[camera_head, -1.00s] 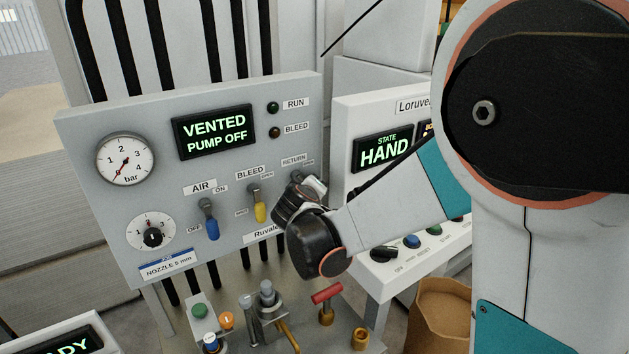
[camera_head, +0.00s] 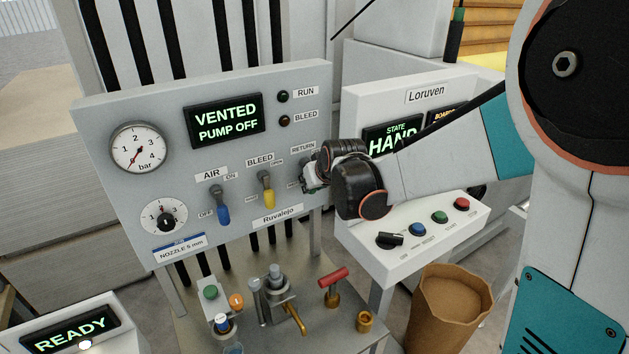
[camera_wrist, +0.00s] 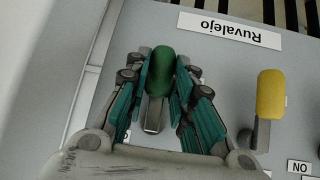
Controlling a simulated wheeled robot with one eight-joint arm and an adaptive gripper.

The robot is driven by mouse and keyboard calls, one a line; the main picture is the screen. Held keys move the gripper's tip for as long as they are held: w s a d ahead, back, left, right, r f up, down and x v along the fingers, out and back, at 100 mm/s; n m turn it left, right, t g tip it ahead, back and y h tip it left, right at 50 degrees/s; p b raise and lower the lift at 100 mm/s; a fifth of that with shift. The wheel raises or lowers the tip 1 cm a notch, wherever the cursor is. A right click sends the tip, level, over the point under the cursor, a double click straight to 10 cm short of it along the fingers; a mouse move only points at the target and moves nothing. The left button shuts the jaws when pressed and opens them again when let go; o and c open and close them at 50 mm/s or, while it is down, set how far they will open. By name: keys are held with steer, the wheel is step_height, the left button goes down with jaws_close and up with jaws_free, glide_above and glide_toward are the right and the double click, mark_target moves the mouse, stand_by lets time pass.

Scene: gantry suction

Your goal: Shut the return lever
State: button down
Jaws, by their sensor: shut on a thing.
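The return lever has a green handle (camera_wrist: 161,72) on a metal stem, seen in the wrist view between the two fingers of my gripper (camera_wrist: 160,95). The handle points toward the Ruvalejo label, the panel's lower edge. My gripper is shut on this lever. In the head view my gripper (camera_head: 312,176) is at the right side of the grey panel (camera_head: 130,215), just below the RETURN label (camera_head: 303,148). There the gripper hides the lever and most of its position marks.
The yellow bleed lever (camera_head: 267,190) hangs down close to the left of my gripper, and the blue air lever (camera_head: 222,208) beyond it. The Loruven control box (camera_head: 375,236) stands close on the right, under my forearm. A bench with valves (camera_head: 333,281) lies below.

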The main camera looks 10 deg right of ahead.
steer(key=shift+s+a, duration=0.1)
stand_by(0.5)
steer(key=c, duration=1.4)
jaws_free()
steer(key=shift+o, duration=0.2)
steer(key=shift+r, duration=0.1)
steer(key=v, duration=1.2)
steer(key=s+d+f+b, duration=0.1)
steer(key=s+f+b, duration=0.2)
steer(key=s, duration=0.5)
steer(key=s+d+f+m+g+b, duration=0.1)
steer(key=s+f+b, duration=0.2)
steer(key=s+f, duration=0.2)
steer(key=s+d+f+m+g+h+b, duration=0.1)
steer(key=s+f+b, duration=0.2)
steer(key=s, duration=0.8)
step_height(320, 180, down, 2)
steer(key=shift+f, duration=0.1)
